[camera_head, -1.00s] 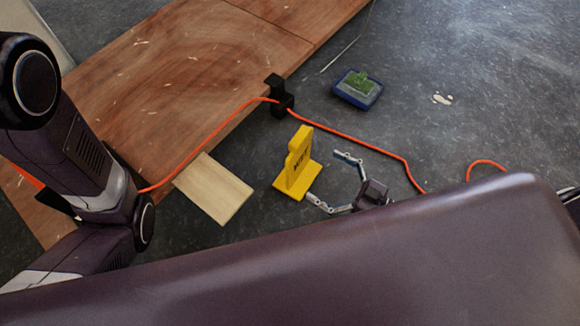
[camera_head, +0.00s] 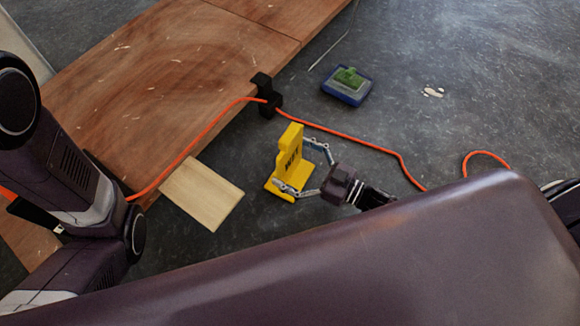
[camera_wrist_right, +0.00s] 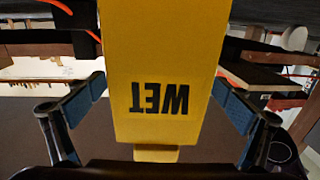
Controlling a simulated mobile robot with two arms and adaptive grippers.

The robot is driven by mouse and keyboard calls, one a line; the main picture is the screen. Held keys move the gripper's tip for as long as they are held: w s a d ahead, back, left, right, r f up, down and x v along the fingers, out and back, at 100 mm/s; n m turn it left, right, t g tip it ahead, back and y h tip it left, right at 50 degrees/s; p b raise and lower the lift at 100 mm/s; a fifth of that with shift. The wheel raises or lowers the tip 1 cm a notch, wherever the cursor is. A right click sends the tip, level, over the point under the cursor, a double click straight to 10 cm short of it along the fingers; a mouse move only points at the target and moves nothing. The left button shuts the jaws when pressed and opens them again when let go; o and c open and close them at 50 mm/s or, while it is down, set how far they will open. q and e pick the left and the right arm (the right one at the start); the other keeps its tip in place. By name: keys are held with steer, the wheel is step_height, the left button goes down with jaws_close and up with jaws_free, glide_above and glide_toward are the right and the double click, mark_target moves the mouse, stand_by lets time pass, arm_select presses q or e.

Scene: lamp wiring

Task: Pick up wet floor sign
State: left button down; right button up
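The yellow wet floor sign (camera_head: 289,160) stands upright on the dark floor, right of the light wooden board. My right gripper (camera_head: 301,168) is open, with its fingers reaching to either side of the sign. In the right wrist view the sign (camera_wrist_right: 165,75) fills the middle, its WET lettering upside down. The blue-padded fingers of the right gripper (camera_wrist_right: 160,105) are spread on both sides, with gaps between the pads and the sign. My left arm shows at the left edge of the head view, but I cannot make out its gripper.
A light wooden board (camera_head: 202,193) lies beside the brown wooden platform (camera_head: 165,85). An orange cable (camera_head: 340,136) runs from the platform through a black clamp (camera_head: 265,95) and across the floor behind the sign. A blue tray (camera_head: 347,86) with a green item lies farther back.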

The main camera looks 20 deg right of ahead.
steer(key=c, duration=1)
steer(key=shift+c, duration=1.1)
steer(key=shift+r, duration=0.1)
